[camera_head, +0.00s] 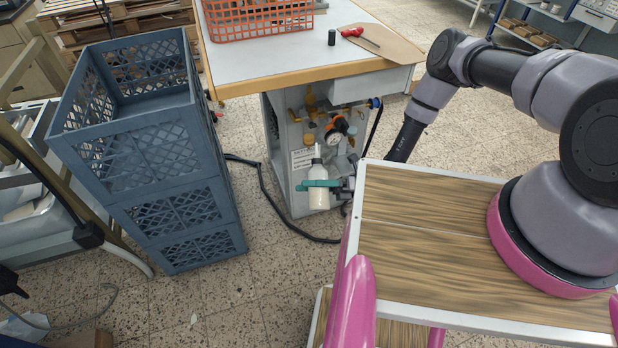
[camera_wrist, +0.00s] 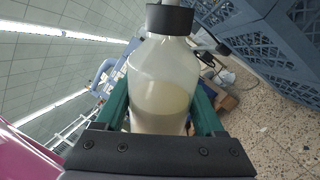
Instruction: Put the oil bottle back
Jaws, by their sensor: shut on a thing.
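The oil bottle (camera_head: 318,197) is a translucent white bottle with a dark collar and a thin pale spout, part filled with a cream liquid. My gripper (camera_head: 320,184) has green fingers and is shut around the bottle's body, holding it roughly upright in front of the workbench's side cabinet. In the wrist view the bottle (camera_wrist: 160,88) fills the middle, with a green finger of my gripper (camera_wrist: 160,112) on each side. From the head view I cannot tell how far the bottle is from the cabinet.
A cabinet with a gauge (camera_head: 334,136) and brass fittings stands under the workbench (camera_head: 350,72). On the bench are an orange crate (camera_head: 258,26), a black cylinder and a red-handled screwdriver. Stacked blue crates (camera_head: 160,165) stand left. A black cable (camera_head: 270,200) lies on the floor between.

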